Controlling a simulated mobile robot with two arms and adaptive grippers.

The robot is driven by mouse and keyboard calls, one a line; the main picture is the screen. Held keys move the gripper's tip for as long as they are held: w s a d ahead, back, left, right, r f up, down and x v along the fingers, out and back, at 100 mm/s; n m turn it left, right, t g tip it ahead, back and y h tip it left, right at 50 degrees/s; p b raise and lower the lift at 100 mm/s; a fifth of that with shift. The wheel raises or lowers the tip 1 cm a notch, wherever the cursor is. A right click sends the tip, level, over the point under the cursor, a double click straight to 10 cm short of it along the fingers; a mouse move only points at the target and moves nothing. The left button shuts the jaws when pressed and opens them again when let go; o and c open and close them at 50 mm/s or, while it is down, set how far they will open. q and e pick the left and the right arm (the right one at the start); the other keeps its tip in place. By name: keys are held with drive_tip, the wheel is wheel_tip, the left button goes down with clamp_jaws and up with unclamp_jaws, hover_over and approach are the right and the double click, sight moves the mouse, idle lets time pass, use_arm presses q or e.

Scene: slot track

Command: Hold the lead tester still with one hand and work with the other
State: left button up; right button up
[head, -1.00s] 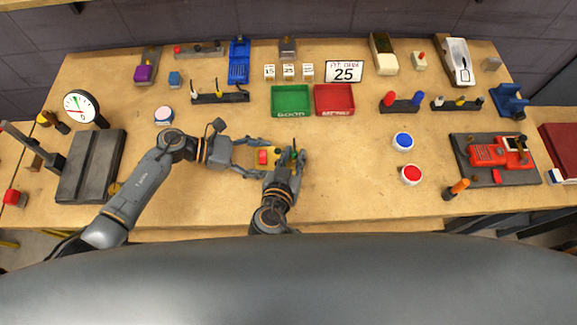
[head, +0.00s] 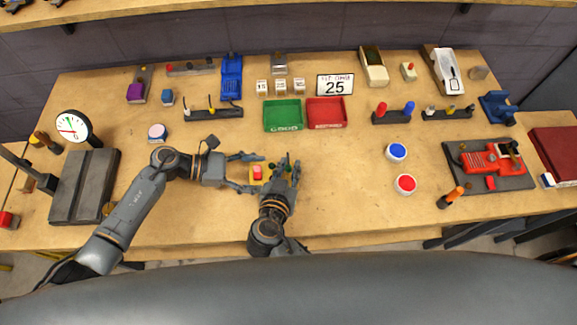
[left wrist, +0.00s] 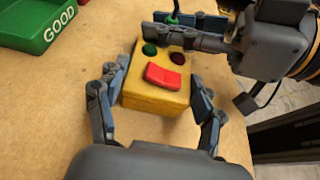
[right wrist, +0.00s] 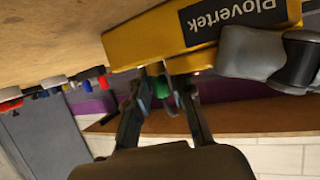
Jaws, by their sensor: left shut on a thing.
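The lead tester is a yellow box (head: 257,174) near the front of the bench. In the left wrist view its top (left wrist: 160,95) has a red rocker, a green lamp and a dark red lamp. My left gripper (head: 245,173) is shut on it, with fingers on two opposite sides. My right gripper (head: 284,172) is at the tester's right side. Its fingers stand apart in the right wrist view (right wrist: 172,72). A small green piece (right wrist: 162,86) shows between them; whether they touch it is unclear. The tester's lettered side (right wrist: 235,22) also shows there.
Behind the tester are a green tray (head: 283,127) marked GOOD and a red tray (head: 326,124). A blue-topped button (head: 396,151) and a red-topped button (head: 405,184) stand to the right. A dial gauge stand (head: 84,185) is at left. The bench between tester and buttons is clear.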

drive_tip(key=v, duration=1.2)
use_arm(q)
drive_tip(key=o, duration=1.2)
drive_tip(key=shift+c, duration=0.2)
drive_tip(key=v, duration=1.2)
drive_tip(key=shift+s+f, duration=0.1)
use_arm(e)
drive_tip(key=shift+s, duration=0.1)
